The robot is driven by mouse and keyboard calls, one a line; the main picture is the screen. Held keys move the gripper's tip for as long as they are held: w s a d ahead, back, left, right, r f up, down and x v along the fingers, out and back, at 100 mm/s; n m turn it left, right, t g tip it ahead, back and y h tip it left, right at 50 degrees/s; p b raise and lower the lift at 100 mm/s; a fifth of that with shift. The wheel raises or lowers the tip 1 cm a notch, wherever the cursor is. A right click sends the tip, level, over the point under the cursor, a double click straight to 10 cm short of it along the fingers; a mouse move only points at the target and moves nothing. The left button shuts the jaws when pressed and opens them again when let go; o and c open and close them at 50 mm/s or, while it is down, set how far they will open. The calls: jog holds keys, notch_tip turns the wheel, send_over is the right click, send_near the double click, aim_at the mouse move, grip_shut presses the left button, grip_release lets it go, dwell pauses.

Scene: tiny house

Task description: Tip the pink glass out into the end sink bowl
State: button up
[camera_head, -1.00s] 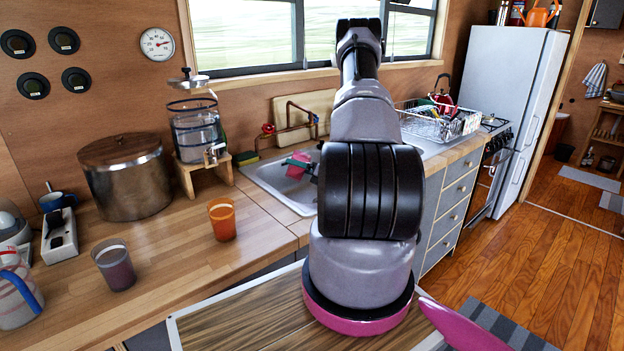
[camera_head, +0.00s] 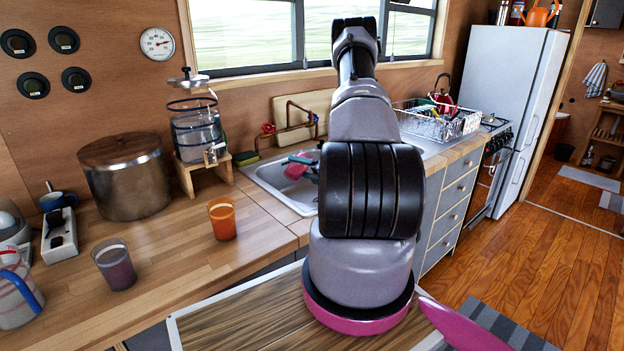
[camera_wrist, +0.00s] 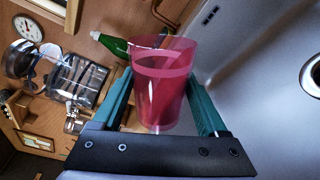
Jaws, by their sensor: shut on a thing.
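The pink glass (camera_head: 297,168) is tipped well over, above the sink bowl (camera_head: 262,186) in the head view. In the wrist view the see-through pink glass (camera_wrist: 163,95) sits between the teal fingers of my gripper (camera_wrist: 160,82), which is shut on it. The head view shows only a small part of my gripper (camera_head: 305,161) beside the glass. The grey sink basin (camera_wrist: 245,60) and its round drain (camera_wrist: 313,76) lie to the right in the wrist view. I cannot tell whether anything is left in the glass. My arm hides the sink's right part.
A copper tap pipe (camera_head: 290,127) stands behind the sink. A water dispenser (camera_head: 197,135), a steel pot (camera_head: 127,177), an orange cup (camera_head: 222,219) and a purple cup (camera_head: 115,264) are on the left counter. A dish rack (camera_head: 440,120) stands right. A green bottle (camera_wrist: 112,44) is near the glass.

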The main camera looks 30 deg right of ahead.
jog(key=shift+d+f+m, duration=0.1)
jog(key=shift+f+m, duration=0.15)
jog(key=shift+m, duration=0.65)
jog(key=shift+w+d, duration=0.1)
jog(key=shift+d, duration=0.1)
jog(key=shift+w+d+f+m, duration=0.2)
jog(key=shift+d+f+m, duration=0.15)
jog(key=shift+d+m, duration=0.25)
dwell(0.3)
jog(key=shift+w+d+r+m+p, duration=0.1)
jog(key=shift+r+m+p, duration=0.3)
jog(key=shift+m, duration=0.5)
dwell(0.4)
jog(key=shift+d+f+m+y, duration=0.1)
jog(key=shift+f+m+y, duration=0.1)
jog(key=shift+m+y, duration=0.1)
